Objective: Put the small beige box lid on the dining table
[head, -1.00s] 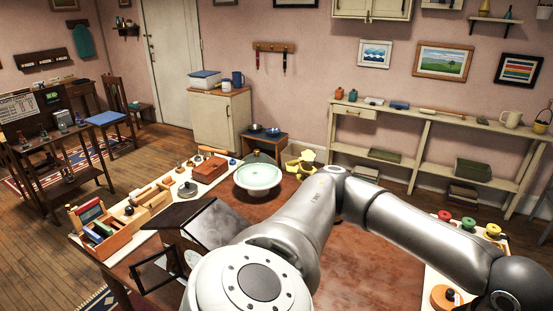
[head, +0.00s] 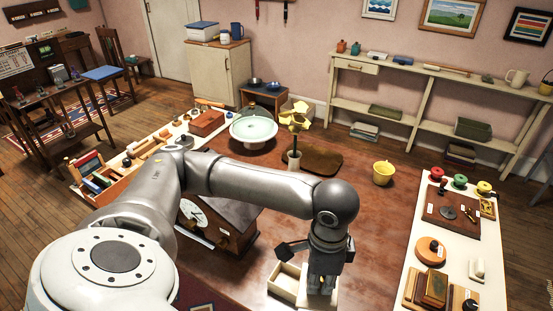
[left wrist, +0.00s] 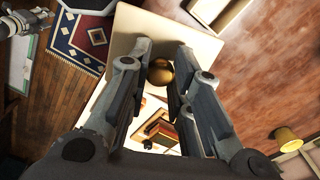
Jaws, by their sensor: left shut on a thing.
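My left gripper (head: 322,272) is low over the near part of the brown dining table (head: 345,215). In the left wrist view my left gripper (left wrist: 165,62) is shut on the small beige box lid (left wrist: 130,28), a flat pale panel with a round golden-brown knob (left wrist: 160,72) between the fingers. The lid (head: 318,298) shows below the gripper in the head view. The open small beige box (head: 283,284) stands on the table just left of it. I cannot tell whether the lid touches the table. My right gripper does not show in the head view.
A dark-roofed clock (head: 232,215) stands left of the box. A white side table (head: 458,255) with several items is at right. The brown table's middle right is clear.

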